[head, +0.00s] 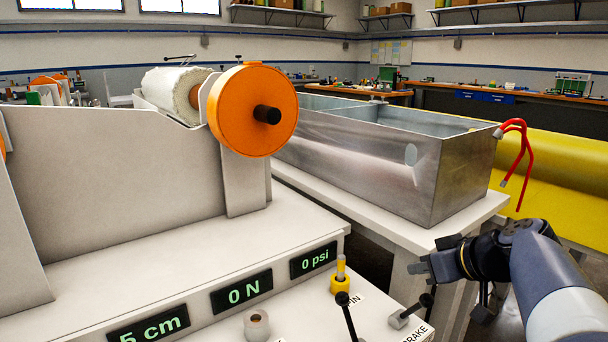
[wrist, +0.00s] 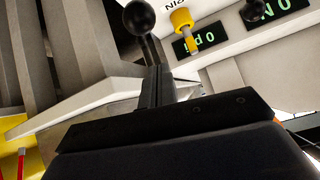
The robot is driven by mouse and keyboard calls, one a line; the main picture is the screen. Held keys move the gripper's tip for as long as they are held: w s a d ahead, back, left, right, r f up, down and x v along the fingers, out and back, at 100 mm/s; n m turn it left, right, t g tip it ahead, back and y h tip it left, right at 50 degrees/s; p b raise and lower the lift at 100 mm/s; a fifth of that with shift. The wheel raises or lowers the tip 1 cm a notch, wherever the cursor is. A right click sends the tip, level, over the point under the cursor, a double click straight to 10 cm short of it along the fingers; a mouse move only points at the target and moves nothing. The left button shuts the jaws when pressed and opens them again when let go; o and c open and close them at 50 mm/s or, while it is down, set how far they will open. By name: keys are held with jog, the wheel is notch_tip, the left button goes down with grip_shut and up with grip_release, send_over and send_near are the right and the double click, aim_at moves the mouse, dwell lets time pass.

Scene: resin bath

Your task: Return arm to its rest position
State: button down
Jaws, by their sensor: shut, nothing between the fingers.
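My gripper (head: 418,268) is at the lower right in the head view, at the end of my blue-grey arm. It is shut and empty, just above and right of the control panel's front edge. In the wrist view the dark gripper body fills the bottom, and its shut fingers (wrist: 154,88) point up toward a lever with a black ball knob (wrist: 139,17). I cannot tell from this view whether they touch it. In the head view the black-knobbed brake lever (head: 411,312) stands just below the gripper.
The panel carries a yellow pin (head: 341,276), another black-knobbed lever (head: 346,314) and displays such as 0 psi (head: 313,261). An orange wheel (head: 253,110) stands behind. A metal bath (head: 370,165) sits on a white table (head: 390,232). Red tubing (head: 524,160) hangs at its right corner.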

jog(key=w+a+g+p, duration=0.1)
jog(key=p, duration=0.3)
jog(key=w+a+f+g+h+p, duration=0.1)
jog(key=p, duration=0.4)
jog(key=shift+w+a+h, duration=0.15)
jog(key=shift+a+h, duration=0.15)
jog(key=shift+a, duration=0.1)
jog(key=shift+f, duration=0.15)
